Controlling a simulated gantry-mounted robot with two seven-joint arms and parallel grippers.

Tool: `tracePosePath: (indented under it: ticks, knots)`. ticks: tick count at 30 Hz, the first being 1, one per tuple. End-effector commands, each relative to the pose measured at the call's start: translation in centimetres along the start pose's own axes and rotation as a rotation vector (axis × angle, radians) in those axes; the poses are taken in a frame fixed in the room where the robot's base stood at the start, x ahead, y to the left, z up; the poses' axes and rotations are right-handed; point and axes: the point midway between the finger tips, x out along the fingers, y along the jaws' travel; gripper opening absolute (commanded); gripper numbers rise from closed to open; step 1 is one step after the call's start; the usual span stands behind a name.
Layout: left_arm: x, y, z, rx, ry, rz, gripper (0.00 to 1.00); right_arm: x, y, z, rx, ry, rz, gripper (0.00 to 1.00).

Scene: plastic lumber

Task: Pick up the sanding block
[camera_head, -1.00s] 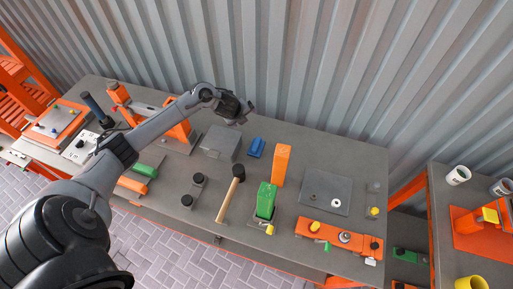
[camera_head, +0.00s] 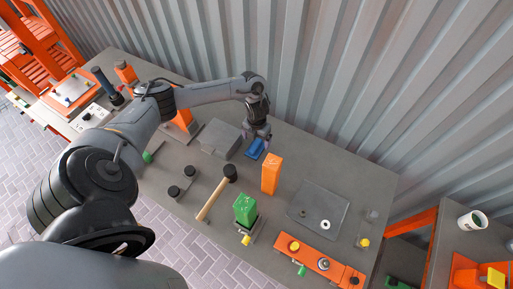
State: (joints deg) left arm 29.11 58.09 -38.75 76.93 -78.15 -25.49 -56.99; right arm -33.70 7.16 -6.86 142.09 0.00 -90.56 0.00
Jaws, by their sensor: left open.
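A small blue block (camera_head: 254,149), likely the sanding block, lies on the grey workbench (camera_head: 185,228) near its back edge. My left gripper (camera_head: 256,138) points down over the blue block, with its fingers open on either side. Whether the fingers touch the block cannot be told. The gripper partly covers the block's far part. My right gripper is not in view.
A grey box (camera_head: 221,139) stands left of the blue block and an upright orange block (camera_head: 271,174) stands in front to the right. A mallet (camera_head: 217,193), a green block (camera_head: 245,209) and a flat grey plate (camera_head: 318,210) lie nearer. A corrugated wall (camera_head: 340,80) rises behind.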

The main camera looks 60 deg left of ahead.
Motion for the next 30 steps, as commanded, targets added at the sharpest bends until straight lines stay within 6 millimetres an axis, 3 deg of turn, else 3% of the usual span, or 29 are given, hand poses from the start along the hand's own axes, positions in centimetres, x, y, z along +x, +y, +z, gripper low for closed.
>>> tracePosePath:
  ticks: [8, 18, 28, 30]
  knots:
    - [1.6, 0.1, -0.1, -0.002, 0.001, 0.0, 0.94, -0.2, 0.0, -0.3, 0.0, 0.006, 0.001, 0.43]
    - [5.6, 0.6, -0.3, -0.002, 0.0, 0.0, 0.94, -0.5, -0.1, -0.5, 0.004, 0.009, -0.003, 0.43]
    - [6.2, 0.6, -0.3, -0.001, -0.002, 0.0, 0.94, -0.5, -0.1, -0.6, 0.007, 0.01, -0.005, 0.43]
    - [6.2, 0.6, -0.3, -0.001, -0.002, 0.0, 0.86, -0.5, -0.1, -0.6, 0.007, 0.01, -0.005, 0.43]
